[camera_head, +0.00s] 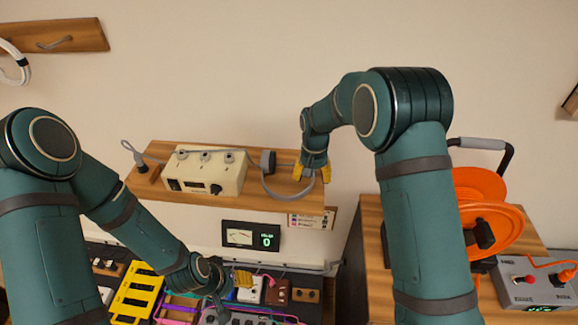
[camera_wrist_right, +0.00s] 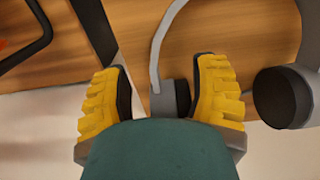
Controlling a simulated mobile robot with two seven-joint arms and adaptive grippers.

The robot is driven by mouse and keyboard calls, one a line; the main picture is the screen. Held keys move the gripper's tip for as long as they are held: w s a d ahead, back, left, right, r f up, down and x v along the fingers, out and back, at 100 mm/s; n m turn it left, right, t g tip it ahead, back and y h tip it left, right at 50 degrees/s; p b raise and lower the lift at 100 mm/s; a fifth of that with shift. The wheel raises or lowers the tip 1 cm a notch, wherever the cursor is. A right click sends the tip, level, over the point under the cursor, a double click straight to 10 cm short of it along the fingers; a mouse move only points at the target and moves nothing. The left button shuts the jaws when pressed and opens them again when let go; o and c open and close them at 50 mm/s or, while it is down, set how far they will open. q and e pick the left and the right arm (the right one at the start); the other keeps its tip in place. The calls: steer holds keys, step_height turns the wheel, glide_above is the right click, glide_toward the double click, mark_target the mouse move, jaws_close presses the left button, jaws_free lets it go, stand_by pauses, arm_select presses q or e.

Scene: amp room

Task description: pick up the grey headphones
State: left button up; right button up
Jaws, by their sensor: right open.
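The grey headphones (camera_head: 268,163) are at the right end of the wooden wall shelf, with a dark-padded ear cup and a thin grey band showing. My right gripper (camera_head: 312,172) is at that shelf end, beside the band. In the right wrist view its yellow fingers (camera_wrist_right: 162,92) stand open, with one ear cup (camera_wrist_right: 169,98) and the lower band between them. A clear gap shows on the left; the right finger is close to the cup. The other ear cup (camera_wrist_right: 287,97) is outside, to the right. My left gripper (camera_head: 242,280) is low over the pedals; its opening is unclear.
A cream amplifier box (camera_head: 205,170) stands on the shelf (camera_head: 250,193) left of the headphones. Below are a small display (camera_head: 251,236) and several colourful pedals (camera_head: 138,291). An orange cable reel (camera_head: 488,212) and a grey switch box (camera_head: 537,283) are on the right cabinet.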

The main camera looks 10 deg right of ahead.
jaws_close()
step_height(320, 180, up, 10)
stand_by(0.7)
